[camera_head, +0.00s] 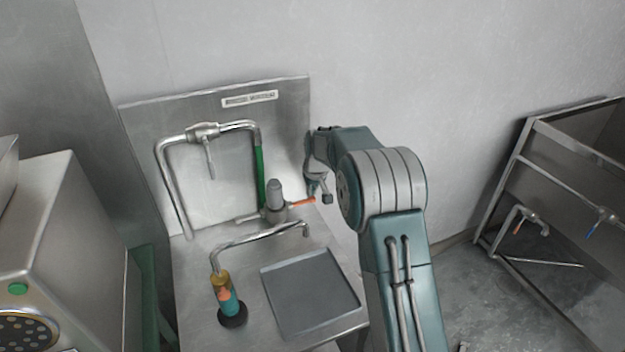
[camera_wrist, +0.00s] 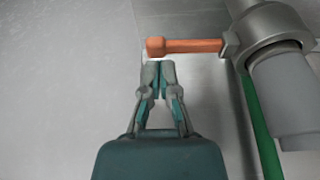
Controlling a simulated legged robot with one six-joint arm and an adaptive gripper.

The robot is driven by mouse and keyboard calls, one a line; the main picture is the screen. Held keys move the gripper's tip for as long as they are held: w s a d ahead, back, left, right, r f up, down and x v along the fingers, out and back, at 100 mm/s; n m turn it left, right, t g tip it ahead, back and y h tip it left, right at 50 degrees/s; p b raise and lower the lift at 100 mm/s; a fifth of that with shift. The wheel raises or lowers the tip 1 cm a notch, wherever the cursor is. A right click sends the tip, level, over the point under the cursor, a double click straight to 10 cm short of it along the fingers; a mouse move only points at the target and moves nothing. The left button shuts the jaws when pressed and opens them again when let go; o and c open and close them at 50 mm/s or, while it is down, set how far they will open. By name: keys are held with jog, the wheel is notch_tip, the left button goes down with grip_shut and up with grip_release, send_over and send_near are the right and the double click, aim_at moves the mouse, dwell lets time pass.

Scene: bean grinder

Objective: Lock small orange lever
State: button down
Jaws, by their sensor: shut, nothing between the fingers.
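The small orange lever (camera_head: 302,202) sticks out to the right from a grey metal valve (camera_head: 275,205) above the steel counter. In the wrist view the lever (camera_wrist: 190,46) runs level from the valve body (camera_wrist: 265,30) and ends in a thicker orange tip on the left. My gripper (camera_head: 320,195) is at the lever's outer end. In the wrist view my gripper (camera_wrist: 158,66) has its fingertips together, just below the lever near its tip. I cannot tell whether they touch it. Nothing is held.
A green pipe (camera_head: 260,178) rises behind the valve, and a curved metal pipe (camera_head: 260,233) stands in front. A dark square tray (camera_head: 310,292) lies on the counter. A steel splashback (camera_head: 140,130) stands behind. A grey machine (camera_head: 65,230) is at left. Another steel unit (camera_head: 560,150) stands at right.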

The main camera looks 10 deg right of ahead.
jog(key=shift+f, duration=0.45)
